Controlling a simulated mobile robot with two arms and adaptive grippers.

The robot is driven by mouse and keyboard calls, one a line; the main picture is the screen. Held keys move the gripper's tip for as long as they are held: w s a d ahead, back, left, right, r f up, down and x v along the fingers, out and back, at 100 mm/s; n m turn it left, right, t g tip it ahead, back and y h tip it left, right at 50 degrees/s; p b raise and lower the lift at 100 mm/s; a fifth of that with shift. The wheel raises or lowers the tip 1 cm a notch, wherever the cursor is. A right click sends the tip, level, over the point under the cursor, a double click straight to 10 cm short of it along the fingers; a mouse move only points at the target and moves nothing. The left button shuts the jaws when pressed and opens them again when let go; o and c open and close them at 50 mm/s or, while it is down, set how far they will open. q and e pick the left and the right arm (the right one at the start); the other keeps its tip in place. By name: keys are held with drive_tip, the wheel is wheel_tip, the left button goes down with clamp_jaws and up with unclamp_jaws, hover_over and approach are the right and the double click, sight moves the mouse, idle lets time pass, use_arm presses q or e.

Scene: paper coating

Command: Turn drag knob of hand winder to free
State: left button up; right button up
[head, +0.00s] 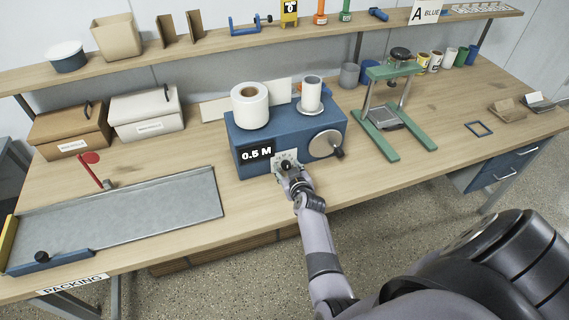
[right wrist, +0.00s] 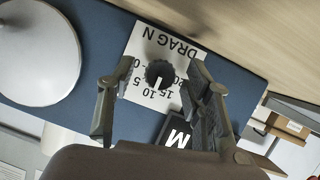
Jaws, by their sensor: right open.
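The hand winder (head: 293,132) is a blue box on the table with a "0.5 M" display and a round grey crank disc (head: 325,144) on its front. Its dark drag knob (head: 286,165) sits on a white dial plate marked "DRAG N". In the right wrist view the knob (right wrist: 158,72) shows upside-down numbers around it, and its white mark points near 10. My right gripper (head: 289,175) is in front of the plate. Its open fingers (right wrist: 161,67) stand on either side of the knob, with visible gaps. My left gripper is not in view.
Paper rolls (head: 250,105) stand on the winder. A green press stand (head: 393,110) is to its right. A grey metal tray (head: 150,210) and storage boxes (head: 146,112) are to the left. A shelf (head: 215,45) runs behind.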

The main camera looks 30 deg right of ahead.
drive_tip(key=shift+w, duration=0.1)
drive_tip(key=shift+a+r, duration=0.1)
drive_tip(key=shift+r, duration=0.05)
drive_tip(key=shift+s, duration=0.2)
drive_tip(key=shift+c, duration=0.5)
drive_tip(key=shift+w, duration=0.1)
drive_tip(key=c, duration=0.4)
clamp_jaws()
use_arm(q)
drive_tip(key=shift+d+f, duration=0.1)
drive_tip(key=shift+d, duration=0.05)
